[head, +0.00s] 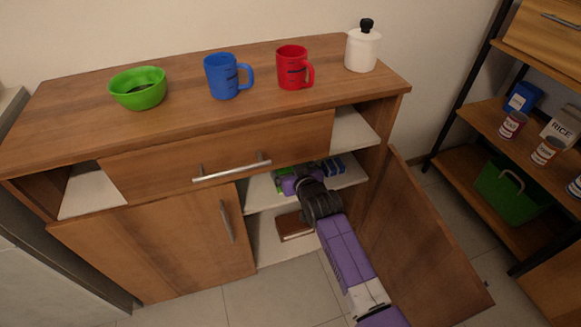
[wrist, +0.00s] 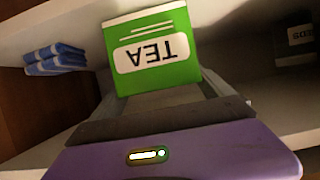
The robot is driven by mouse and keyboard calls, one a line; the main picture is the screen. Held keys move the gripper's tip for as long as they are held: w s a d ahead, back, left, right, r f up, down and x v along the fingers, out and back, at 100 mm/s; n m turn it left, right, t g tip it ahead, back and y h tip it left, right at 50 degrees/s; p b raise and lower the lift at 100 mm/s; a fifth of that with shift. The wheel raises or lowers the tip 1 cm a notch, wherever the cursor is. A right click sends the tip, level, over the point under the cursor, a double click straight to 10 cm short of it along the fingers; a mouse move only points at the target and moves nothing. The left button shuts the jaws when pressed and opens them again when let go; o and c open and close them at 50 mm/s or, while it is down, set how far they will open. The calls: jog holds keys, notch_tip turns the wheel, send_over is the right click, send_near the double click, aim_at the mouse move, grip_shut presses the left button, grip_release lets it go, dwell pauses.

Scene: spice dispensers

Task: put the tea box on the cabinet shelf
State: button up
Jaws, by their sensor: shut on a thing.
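The green tea box (wrist: 152,62) with a white label reading TEA upside down fills the upper middle of the wrist view. My gripper (wrist: 163,100) is shut on its lower part. In the head view my gripper (head: 298,180) reaches into the open right side of the cabinet, at the middle shelf (head: 262,194), with only a small green part of the tea box (head: 280,184) showing. The wrist view shows the pale shelf (wrist: 268,108) around the gripper. The box's underside is hidden, so I cannot tell whether it touches the shelf.
A folded blue cloth (wrist: 55,60) lies left of the box in the wrist view; a dark container (wrist: 296,42) stands at right. A brown object (head: 293,225) rests on the lower shelf. The open cabinet door (head: 415,240) is right of my arm. A bowl (head: 138,92) and mugs stand on top.

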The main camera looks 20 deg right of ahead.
jog(key=shift+f, duration=0.15)
jog(key=o, duration=1.4)
jog(key=shift+c, duration=0.2)
jog(key=shift+r, duration=0.3)
jog(key=p+v, duration=0.3)
jog(key=v, duration=0.9)
jog(key=shift+f, duration=0.1)
